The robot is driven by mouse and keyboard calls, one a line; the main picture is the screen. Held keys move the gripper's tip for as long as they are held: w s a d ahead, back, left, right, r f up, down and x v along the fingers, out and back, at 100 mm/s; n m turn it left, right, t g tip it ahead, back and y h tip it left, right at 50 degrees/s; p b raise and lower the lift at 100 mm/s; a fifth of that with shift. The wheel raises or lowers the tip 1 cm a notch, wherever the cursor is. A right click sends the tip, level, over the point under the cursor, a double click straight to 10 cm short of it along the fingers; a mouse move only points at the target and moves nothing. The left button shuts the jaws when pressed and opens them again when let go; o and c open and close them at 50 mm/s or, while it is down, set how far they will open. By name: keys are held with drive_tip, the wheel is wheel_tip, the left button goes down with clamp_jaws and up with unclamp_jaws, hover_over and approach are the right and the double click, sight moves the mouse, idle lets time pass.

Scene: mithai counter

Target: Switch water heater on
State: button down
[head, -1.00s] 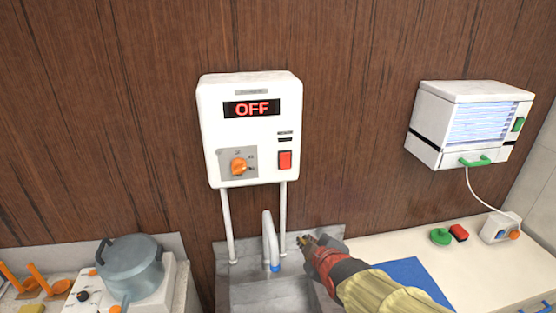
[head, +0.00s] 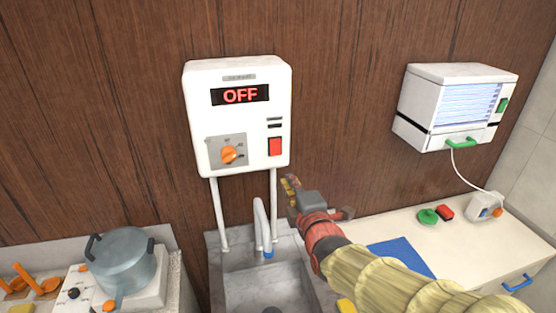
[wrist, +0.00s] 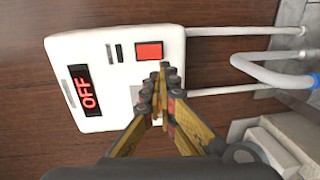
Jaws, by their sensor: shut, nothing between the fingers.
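The white water heater (head: 236,110) hangs on the brown wooden wall, and its display (head: 240,95) reads OFF in red. An orange dial (head: 229,155) sits at its lower left, and a red rectangular switch (head: 275,147) at its lower right. My gripper (head: 289,186) is shut and empty, below and slightly right of the heater in the head view. In the wrist view the heater (wrist: 125,50) appears turned sideways. There the red switch (wrist: 149,51) shows just beyond the shut fingertips (wrist: 162,68), which cover the dial; contact is not visible.
A sink (head: 262,285) with a grey tap (head: 261,228) stands below the heater, and two pipes run down to it. A grey pot (head: 122,262) stands on the stove at left. A white cabinet-like appliance (head: 455,105) hangs at right above a counter.

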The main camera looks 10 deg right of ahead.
sight(276, 155)
drive_tip(key=w+p, duration=0.1)
drive_tip(key=w, duration=0.3)
drive_tip(key=w+f+p, duration=0.1)
drive_tip(key=w, duration=0.4)
drive_tip(key=w+p, duration=0.1)
drive_tip(key=w, duration=0.3)
drive_tip(key=shift+w+f, duration=0.35)
drive_tip(key=shift+w, duration=0.05)
drive_tip(key=shift+f, duration=0.1)
